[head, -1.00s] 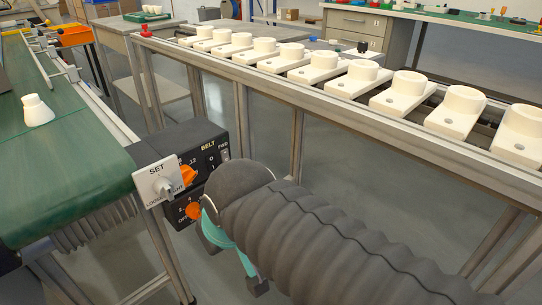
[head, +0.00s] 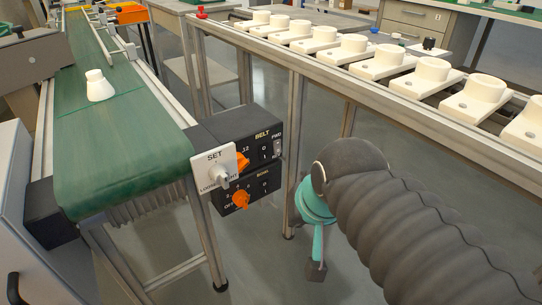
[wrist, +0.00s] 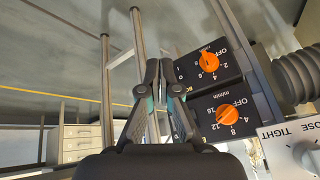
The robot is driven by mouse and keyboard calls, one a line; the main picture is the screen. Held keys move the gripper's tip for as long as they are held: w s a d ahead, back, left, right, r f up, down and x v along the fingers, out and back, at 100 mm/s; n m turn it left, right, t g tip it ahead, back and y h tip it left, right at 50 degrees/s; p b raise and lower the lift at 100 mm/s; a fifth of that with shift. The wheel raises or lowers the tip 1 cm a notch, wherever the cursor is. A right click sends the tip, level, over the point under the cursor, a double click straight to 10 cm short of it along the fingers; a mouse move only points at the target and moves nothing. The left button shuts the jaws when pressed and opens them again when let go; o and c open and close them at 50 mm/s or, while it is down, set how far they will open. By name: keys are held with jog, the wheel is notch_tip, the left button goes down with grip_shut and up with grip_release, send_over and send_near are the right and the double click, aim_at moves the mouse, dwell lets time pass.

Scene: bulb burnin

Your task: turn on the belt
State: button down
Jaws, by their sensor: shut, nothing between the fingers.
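The black control box labelled BELT (head: 264,136) is at the end of the green conveyor belt (head: 120,150). Its orange knob (head: 242,160) is partly hidden behind the SET plate; the knob also shows in the wrist view (wrist: 227,113), with OFF and numbers around it. A second box below has another orange knob (head: 240,199), also seen in the wrist view (wrist: 209,62). My gripper (head: 316,271) is shut and empty, right of the boxes and apart from them. In the wrist view its fingertips (wrist: 158,72) point beside the boxes.
A white SET plate with a knob (head: 219,173) stands left of the boxes. A white bulb-shaped piece (head: 97,88) stands on the belt. A metal-framed rack of white sockets (head: 417,86) runs along the right. Open floor lies between rack and belt.

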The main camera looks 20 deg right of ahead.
aim_at(264, 152)
jog(key=w+d+r+m+y, duration=0.1)
jog(key=r+m, duration=0.4)
jog(key=m, duration=0.9)
jog(key=w+d+r+m+t+y+p, duration=0.1)
jog(key=w+r+m, duration=0.3)
jog(key=m, duration=1.1)
notch_tip(264, 152, up, 2)
jog(key=shift+w+d+t+p, duration=0.2)
jog(key=shift+d+t+p, duration=0.1)
jog(key=shift+d, duration=0.05)
jog(key=shift+f, duration=0.1)
jog(key=b+x, duration=0.1)
jog(key=x, duration=0.3)
jog(key=w+r+b+x, duration=0.1)
jog(key=x, duration=0.3)
jog(key=w+b+x, duration=0.1)
jog(key=x, duration=0.3)
jog(key=shift+w+a+r, duration=0.15)
jog(key=shift+w+a, duration=0.15)
jog(key=shift+a, duration=0.2)
